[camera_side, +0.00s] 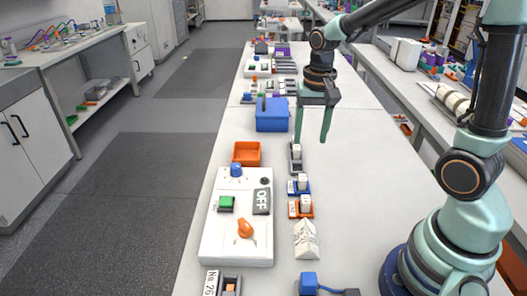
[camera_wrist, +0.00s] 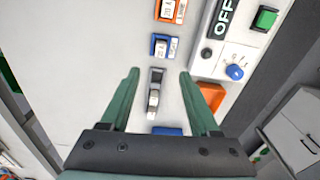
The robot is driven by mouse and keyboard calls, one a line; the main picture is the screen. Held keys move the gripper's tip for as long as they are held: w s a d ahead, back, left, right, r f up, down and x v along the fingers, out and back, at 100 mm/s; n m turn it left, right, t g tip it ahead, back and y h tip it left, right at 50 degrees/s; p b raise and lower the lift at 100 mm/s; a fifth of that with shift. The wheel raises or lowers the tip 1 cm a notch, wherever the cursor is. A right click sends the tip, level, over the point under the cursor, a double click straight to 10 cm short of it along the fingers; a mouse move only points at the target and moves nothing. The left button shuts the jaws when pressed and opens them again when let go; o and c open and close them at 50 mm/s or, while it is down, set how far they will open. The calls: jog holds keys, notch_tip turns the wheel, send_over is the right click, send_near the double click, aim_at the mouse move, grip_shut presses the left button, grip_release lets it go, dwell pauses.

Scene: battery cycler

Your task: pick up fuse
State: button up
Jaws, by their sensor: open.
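A white fuse (camera_side: 296,151) sits in a small grey holder (camera_side: 296,167) on the bench. The fuse (camera_wrist: 153,98) and the grey holder (camera_wrist: 157,75) also show in the wrist view, between my fingers. My gripper (camera_side: 311,138) is open and empty, pointing down above and near the grey holder. In the wrist view its two green fingers (camera_wrist: 159,72) stand on either side of the holder, apart from it. Two similar white pieces sit in a blue holder (camera_side: 300,192) and an orange holder (camera_side: 305,213), both nearer the side camera.
A white control panel (camera_side: 236,255) with an OFF plate, green button and knobs lies left of the holders. An orange bin (camera_side: 247,147) and blue box (camera_side: 272,127) stand beyond it. A white wedge (camera_side: 306,250) lies nearer.

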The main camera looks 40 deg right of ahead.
jog(key=f, duration=0.2)
send_over(303, 178)
jog(key=shift+m+g, duration=0.3)
jog(key=shift+m, duration=0.1)
jog(key=f, duration=0.6)
jog(key=shift+s+d+f, duration=0.2)
jog(key=shift+f, duration=0.1)
jog(key=shift+w+a+f, duration=0.1)
jog(key=shift+w+f, duration=0.05)
jog(key=shift+f, duration=1.15)
jog(key=shift+w+a+f, duration=0.1)
jog(key=shift+w+f, duration=0.05)
jog(key=shift+f, duration=1.1)
grip_shut()
